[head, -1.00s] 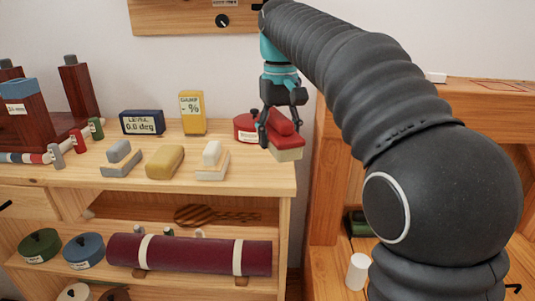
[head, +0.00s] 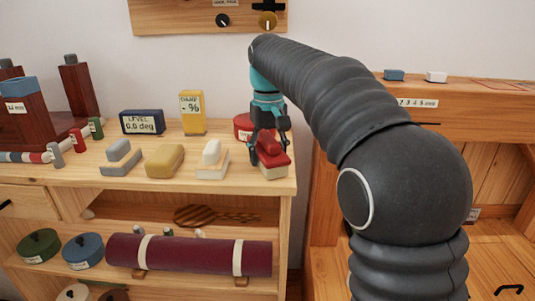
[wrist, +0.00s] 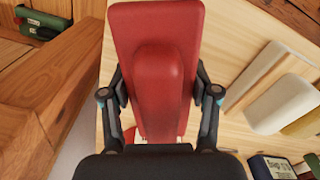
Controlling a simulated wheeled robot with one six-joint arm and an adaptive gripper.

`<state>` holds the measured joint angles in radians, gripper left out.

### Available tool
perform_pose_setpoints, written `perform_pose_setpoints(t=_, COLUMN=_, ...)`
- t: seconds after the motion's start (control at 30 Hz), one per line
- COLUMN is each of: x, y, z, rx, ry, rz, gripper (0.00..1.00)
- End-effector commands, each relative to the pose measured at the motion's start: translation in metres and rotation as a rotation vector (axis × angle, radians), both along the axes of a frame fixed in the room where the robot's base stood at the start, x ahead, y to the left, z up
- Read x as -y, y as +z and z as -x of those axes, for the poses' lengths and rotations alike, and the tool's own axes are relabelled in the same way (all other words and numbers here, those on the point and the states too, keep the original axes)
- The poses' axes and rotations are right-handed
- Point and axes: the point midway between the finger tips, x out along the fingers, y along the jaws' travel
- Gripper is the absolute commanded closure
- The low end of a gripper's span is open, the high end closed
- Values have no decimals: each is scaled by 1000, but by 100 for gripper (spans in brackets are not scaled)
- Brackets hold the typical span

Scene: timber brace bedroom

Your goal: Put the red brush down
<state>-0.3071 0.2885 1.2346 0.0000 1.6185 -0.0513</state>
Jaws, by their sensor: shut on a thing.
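The red brush (head: 274,161) has a red back with a raised red grip and a cream bristle block below. My gripper (head: 268,150) is shut on its grip from above, one finger on each side. The brush is level over the right end of the wooden shelf top (head: 240,184), close to the front corner. Its underside is at or just above the wood; I cannot tell whether it touches. In the wrist view the brush (wrist: 157,35) fills the middle between the fingers, with pale wood beneath it.
A white-topped block (head: 212,160) stands just left of the brush, and a yellow block (head: 165,161) further left. A round red tin (head: 243,125) is right behind. The shelf top ends just right of the brush, with a gap before the wooden desk (head: 325,200).

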Motion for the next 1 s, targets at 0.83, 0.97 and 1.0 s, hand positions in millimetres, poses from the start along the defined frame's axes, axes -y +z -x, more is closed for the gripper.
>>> perform_pose_setpoints(t=0.83, x=0, y=38, z=-1, rx=3, ry=0, rz=-1, gripper=14)
perform_pose_setpoints(t=0.97, x=0, y=66, z=-1, rx=2, ry=0, rz=-1, gripper=14)
perform_pose_setpoints(t=1.0, x=0, y=75, z=-1, rx=3, ry=0, rz=-1, gripper=14)
